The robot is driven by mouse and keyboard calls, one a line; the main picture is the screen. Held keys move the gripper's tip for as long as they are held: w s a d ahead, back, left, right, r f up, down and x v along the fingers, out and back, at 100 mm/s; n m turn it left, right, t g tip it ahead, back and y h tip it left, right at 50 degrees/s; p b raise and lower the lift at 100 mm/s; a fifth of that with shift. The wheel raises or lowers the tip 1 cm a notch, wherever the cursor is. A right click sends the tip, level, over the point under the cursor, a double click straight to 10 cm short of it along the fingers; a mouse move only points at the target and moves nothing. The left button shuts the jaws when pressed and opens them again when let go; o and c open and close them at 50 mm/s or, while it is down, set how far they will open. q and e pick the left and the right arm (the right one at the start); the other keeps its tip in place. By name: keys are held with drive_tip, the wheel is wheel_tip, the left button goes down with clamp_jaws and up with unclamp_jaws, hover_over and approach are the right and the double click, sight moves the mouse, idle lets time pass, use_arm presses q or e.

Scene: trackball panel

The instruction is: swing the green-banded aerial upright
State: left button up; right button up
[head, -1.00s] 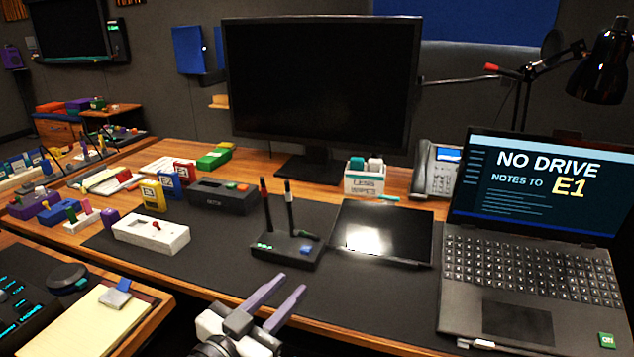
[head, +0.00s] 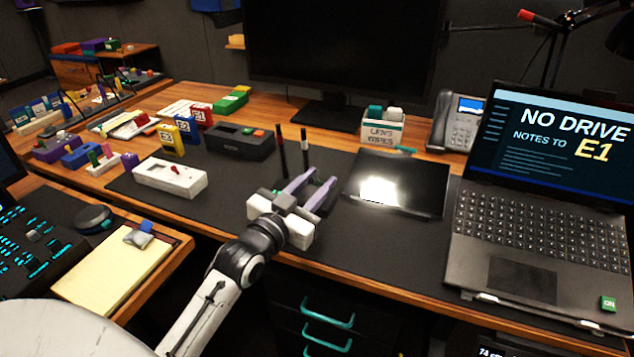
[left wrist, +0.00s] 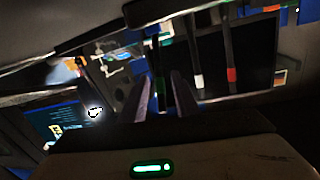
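My left gripper (head: 316,183) is over the small black router in the head view and hides most of it. Its two purple fingers are spread apart. Two upright aerials rise behind the gripper, one red-tipped (head: 280,150) and one dark with a pale band (head: 304,148). The green-banded aerial is hidden behind the gripper in the head view. In the left wrist view a dark bar with a dim green band (left wrist: 158,84) shows between the open fingers, apparently this aerial; contact cannot be told. My right gripper is not in view.
A black tablet (head: 420,180) lies just right of the gripper, with the laptop (head: 530,235) beyond it. A white switch box (head: 165,180) and a dark box (head: 240,145) stand to the left. The dark mat (head: 350,240) is clear in front.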

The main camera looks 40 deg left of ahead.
use_arm(q)
drive_tip(key=shift+w, duration=0.1)
clamp_jaws()
idle(1.4)
